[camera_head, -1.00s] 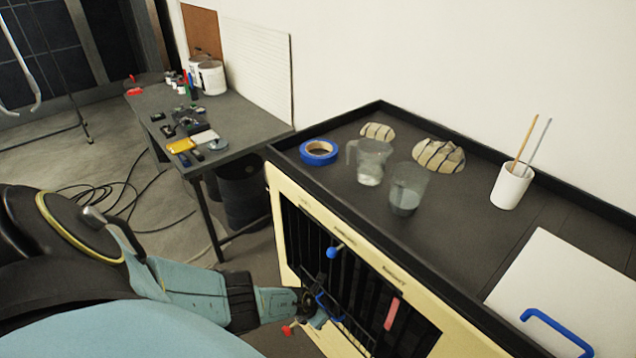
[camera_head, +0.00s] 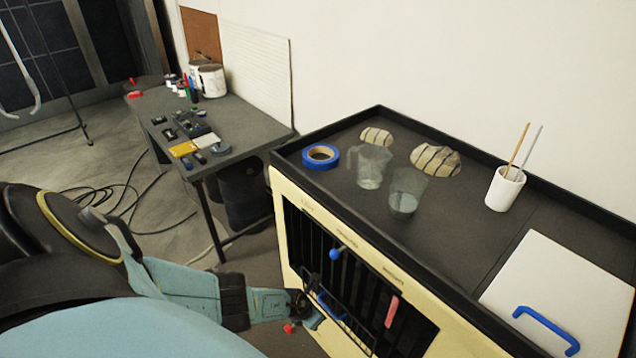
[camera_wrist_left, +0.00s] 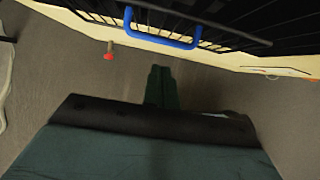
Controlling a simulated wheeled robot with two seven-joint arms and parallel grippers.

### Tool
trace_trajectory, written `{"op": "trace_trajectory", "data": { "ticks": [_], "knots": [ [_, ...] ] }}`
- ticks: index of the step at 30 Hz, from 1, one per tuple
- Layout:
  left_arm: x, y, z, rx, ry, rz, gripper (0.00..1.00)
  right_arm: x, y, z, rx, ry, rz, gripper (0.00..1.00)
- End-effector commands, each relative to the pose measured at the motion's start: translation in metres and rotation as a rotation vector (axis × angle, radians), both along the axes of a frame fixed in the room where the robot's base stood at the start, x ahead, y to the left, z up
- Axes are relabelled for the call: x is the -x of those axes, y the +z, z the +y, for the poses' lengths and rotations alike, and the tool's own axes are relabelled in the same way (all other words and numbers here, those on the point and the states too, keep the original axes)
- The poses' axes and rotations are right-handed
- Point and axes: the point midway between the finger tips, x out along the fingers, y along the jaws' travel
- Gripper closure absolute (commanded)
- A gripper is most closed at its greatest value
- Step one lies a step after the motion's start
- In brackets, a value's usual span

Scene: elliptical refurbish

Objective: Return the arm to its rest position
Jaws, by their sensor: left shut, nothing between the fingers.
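My left arm comes in from the left in the head view, and its gripper (camera_head: 312,318) is beside the front of the cream cabinet (camera_head: 290,205), low near the blue handle (camera_head: 330,306). In the left wrist view the gripper (camera_wrist_left: 161,72) has its fingers together, with nothing between them. It points toward the cabinet front, and the blue handle (camera_wrist_left: 160,30) lies ahead of it, apart from the fingers. A red-tipped knob (camera_wrist_left: 108,56) is to the left of the handle. My right gripper is not in view.
The cabinet top holds blue tape (camera_head: 320,156), a clear jug (camera_head: 369,166), a clear beaker (camera_head: 406,192), striped stones (camera_head: 435,160), a white cup with sticks (camera_head: 505,188) and a white panel (camera_head: 560,290). A cluttered desk (camera_head: 240,130) stands behind. Cables (camera_head: 110,195) lie on the floor.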

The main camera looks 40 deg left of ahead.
Motion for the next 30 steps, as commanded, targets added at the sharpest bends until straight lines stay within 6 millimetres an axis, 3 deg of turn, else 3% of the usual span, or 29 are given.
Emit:
{"op": "trace_trajectory", "data": {
  "ticks": [1, 6, 10, 15, 25, 30],
  "knots": [
    [-0.007, 0.017, -0.001, 0.000, -0.001, -0.002, 1.00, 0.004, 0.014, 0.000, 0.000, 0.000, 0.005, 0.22],
    [-0.022, 0.043, -0.002, -0.001, -0.002, 0.002, 1.00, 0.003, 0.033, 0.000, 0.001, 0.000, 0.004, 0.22],
    [-0.031, 0.057, -0.003, -0.002, -0.004, 0.006, 1.00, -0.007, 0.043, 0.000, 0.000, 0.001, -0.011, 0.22],
    [-0.037, 0.066, -0.004, -0.002, -0.004, 0.007, 1.00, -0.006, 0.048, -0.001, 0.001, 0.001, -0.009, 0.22],
    [-0.034, 0.061, -0.007, 0.018, 0.020, 0.008, 1.00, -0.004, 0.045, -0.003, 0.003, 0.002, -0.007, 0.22],
    [-0.005, 0.020, -0.032, 0.191, 0.259, 0.007, 1.00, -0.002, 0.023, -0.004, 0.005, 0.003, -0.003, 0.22]
  ]
}}
